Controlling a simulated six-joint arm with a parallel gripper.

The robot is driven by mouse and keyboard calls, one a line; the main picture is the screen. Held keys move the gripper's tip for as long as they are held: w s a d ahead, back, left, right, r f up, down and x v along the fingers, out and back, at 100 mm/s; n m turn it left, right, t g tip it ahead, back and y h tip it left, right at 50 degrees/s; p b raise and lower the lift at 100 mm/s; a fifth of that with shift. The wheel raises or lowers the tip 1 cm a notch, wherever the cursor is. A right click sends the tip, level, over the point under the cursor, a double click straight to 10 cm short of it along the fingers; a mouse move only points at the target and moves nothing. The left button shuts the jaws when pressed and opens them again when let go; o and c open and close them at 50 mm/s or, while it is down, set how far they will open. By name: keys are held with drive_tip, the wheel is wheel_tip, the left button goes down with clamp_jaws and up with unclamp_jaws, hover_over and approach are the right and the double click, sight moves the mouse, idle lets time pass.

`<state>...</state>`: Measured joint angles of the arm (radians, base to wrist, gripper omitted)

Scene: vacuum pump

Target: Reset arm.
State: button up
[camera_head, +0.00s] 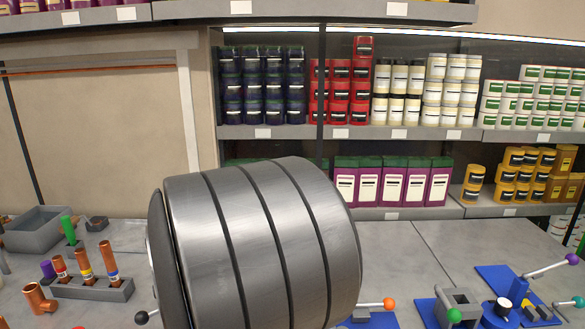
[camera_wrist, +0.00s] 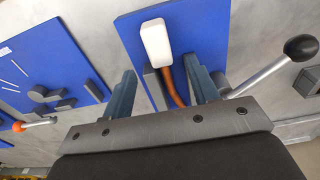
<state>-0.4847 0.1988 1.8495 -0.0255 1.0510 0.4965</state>
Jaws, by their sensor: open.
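In the wrist view my gripper (camera_wrist: 162,66) is open, its two blue-grey fingers spread apart. Nothing is held between them. Beyond the fingers lies a blue board (camera_wrist: 205,28) with a white block (camera_wrist: 155,43) and a copper-coloured tube (camera_wrist: 172,85) on it. The tube shows in the gap between the fingers; I cannot tell how far below them it is. In the head view a large grey cylindrical link of my arm fills the middle. My gripper is not visible there.
A lever with a black ball (camera_wrist: 300,48) stands close to the right finger in the wrist view. A second blue board (camera_wrist: 45,55) lies at left. In the head view, a grey holder (camera_head: 95,291) with copper tubes stands left, and stocked shelves (camera_head: 395,132) line the back.

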wheel_tip(320, 180, down, 6)
drive_tip(key=shift+w+r, duration=0.15)
drive_tip(key=shift+r, duration=0.35)
drive_tip(key=shift+f, duration=0.1)
wheel_tip(320, 180, up, 17)
wheel_tip(320, 180, down, 17)
drive_tip(key=shift+f, duration=0.15)
wheel_tip(320, 180, up, 8)
drive_tip(key=shift+f, duration=0.1)
drive_tip(key=w+d+r+m, duration=0.1)
drive_tip(key=w+m, duration=0.9)
drive_tip(key=w, duration=0.8)
drive_tip(key=shift+r+m, duration=0.2)
drive_tip(key=shift+m, duration=0.1)
drive_tip(key=shift+c, duration=0.2)
idle(1.6)
